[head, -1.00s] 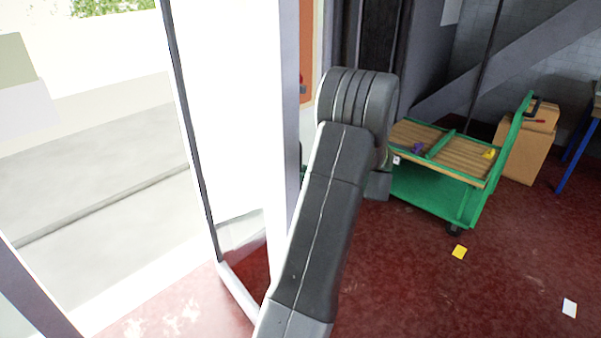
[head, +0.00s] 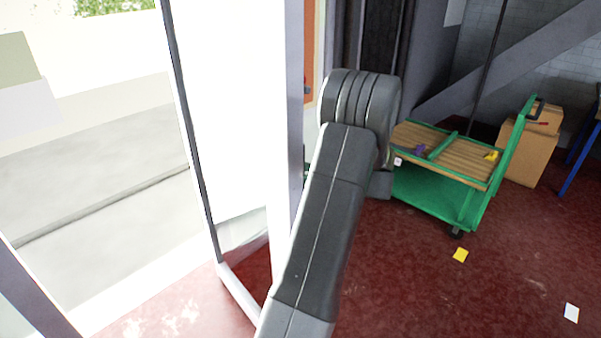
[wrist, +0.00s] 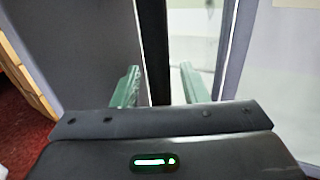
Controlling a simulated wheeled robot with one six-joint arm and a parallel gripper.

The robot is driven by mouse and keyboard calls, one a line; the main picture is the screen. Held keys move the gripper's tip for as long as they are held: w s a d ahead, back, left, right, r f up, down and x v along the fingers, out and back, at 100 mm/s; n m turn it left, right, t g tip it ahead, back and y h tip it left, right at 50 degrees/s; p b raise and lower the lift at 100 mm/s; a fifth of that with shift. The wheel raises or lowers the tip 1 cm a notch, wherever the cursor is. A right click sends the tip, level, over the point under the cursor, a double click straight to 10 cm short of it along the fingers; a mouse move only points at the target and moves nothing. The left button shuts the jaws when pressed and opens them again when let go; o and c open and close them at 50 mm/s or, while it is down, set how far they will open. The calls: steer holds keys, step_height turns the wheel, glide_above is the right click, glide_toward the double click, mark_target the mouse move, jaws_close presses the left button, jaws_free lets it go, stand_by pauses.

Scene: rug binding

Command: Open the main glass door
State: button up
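The main glass door (head: 235,130) stands in the left half of the head view, a bright pane with a dark left edge and a pale upright on its right. Its lower edge angles over the red floor, and the outside shows to its left. My arm covers part of the area to the right of the pale upright, and the gripper is hidden there. In the wrist view my gripper (wrist: 160,87) has its two green fingers apart. A dark upright strip (wrist: 152,45) and a pale glazed strip show between and beyond them. I cannot tell whether the fingers touch anything.
A green cart (head: 440,180) with a slatted wooden top stands right of my arm. Cardboard boxes (head: 527,150) are behind it. A yellow card (head: 460,255) and a white card (head: 571,313) lie on the red floor, which is mostly clear at the lower right.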

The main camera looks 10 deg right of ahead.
steer(key=b+v, duration=0.3)
steer(key=v, duration=1.1)
steer(key=shift+w+a, duration=0.1)
steer(key=shift+a, duration=0.15)
steer(key=p+x, duration=0.3)
steer(key=x, duration=1)
steer(key=shift+a, duration=0.2)
steer(key=shift+w, duration=0.1)
